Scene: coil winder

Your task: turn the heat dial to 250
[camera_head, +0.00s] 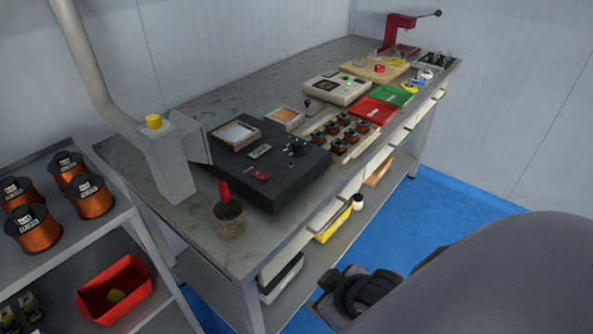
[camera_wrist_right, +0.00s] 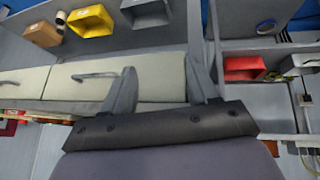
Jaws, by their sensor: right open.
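A black dial (camera_head: 297,147) sits on the top of the dark control box (camera_head: 280,185) near the front of the workbench. A small display (camera_head: 260,152) and a red switch (camera_head: 260,175) are also on this box. The dial's markings and setting are too small to read. My right gripper (camera_head: 345,292) is low in front of the bench, well apart from the dial. In the right wrist view its two fingers (camera_wrist_right: 162,80) are spread with nothing between them, facing the bench's drawer fronts (camera_wrist_right: 150,75). The dial is not in the wrist view. My left gripper is not in view.
A cup with a red-handled tool (camera_head: 230,218) stands at the near bench corner. A tray of several small coils (camera_head: 345,135) lies right of the box. Blue floor (camera_head: 450,215) is open in front.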

